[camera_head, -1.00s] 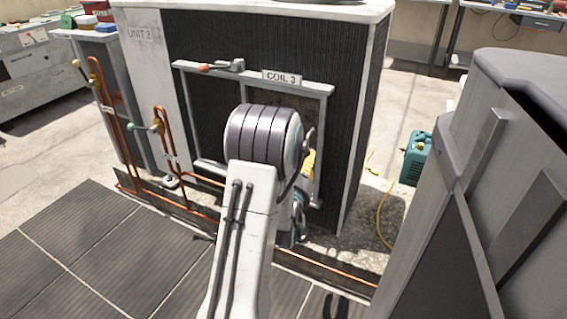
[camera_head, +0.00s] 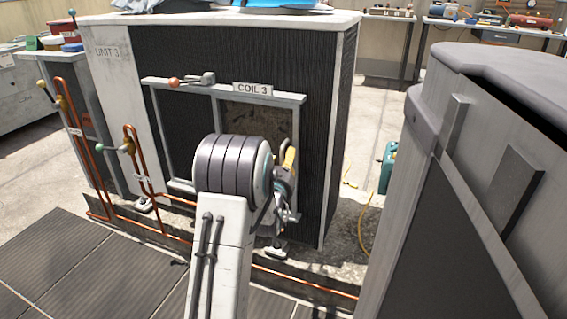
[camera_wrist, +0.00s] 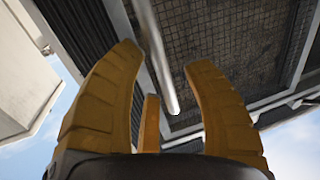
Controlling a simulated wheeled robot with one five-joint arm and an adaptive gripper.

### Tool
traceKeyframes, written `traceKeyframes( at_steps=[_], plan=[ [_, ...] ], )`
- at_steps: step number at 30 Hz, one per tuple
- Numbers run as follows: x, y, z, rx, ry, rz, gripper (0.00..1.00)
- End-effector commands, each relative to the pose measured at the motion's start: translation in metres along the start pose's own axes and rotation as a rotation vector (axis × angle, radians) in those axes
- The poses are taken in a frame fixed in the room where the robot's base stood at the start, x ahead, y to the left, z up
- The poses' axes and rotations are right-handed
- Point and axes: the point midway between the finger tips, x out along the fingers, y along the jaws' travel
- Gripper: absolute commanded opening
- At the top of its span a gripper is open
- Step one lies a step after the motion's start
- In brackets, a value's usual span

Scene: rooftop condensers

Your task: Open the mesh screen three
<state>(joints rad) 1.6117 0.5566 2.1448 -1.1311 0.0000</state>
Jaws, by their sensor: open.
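The mesh screen three (camera_head: 258,125) is a brownish mesh panel in a pale metal frame, under the COIL 3 label (camera_head: 253,89) on the unit's dark front. It looks closed. My gripper (camera_head: 290,158) is in front of the frame's lower right part, mostly hidden behind my arm; yellow fingers show. In the wrist view the mesh (camera_wrist: 220,50) fills the upper right. My gripper (camera_wrist: 163,58) is open there, its yellow fingers spread. A pale round bar (camera_wrist: 155,55) runs between the fingertips; I cannot tell whether any finger touches it.
A lever with an orange knob (camera_head: 190,79) lies along the frame's top rail. Copper pipes (camera_head: 135,165) with valves stand at left. A large grey housing (camera_head: 470,180) blocks the right side. A teal case (camera_head: 388,167) and a yellow hose lie on the floor behind.

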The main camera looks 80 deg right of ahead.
Motion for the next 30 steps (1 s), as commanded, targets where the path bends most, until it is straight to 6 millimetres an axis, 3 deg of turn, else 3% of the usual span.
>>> traceKeyframes(
  at_steps=[8, 24, 30],
  plan=[
    [0.0004, 0.0, 0.0003, 0.0, -0.001, 0.0, 0.48],
    [0.0002, 0.0002, 0.0002, 0.0, -0.001, 0.0, 0.0],
    [0.0002, 0.0005, 0.0003, 0.0, -0.001, 0.001, 0.0]
  ],
)
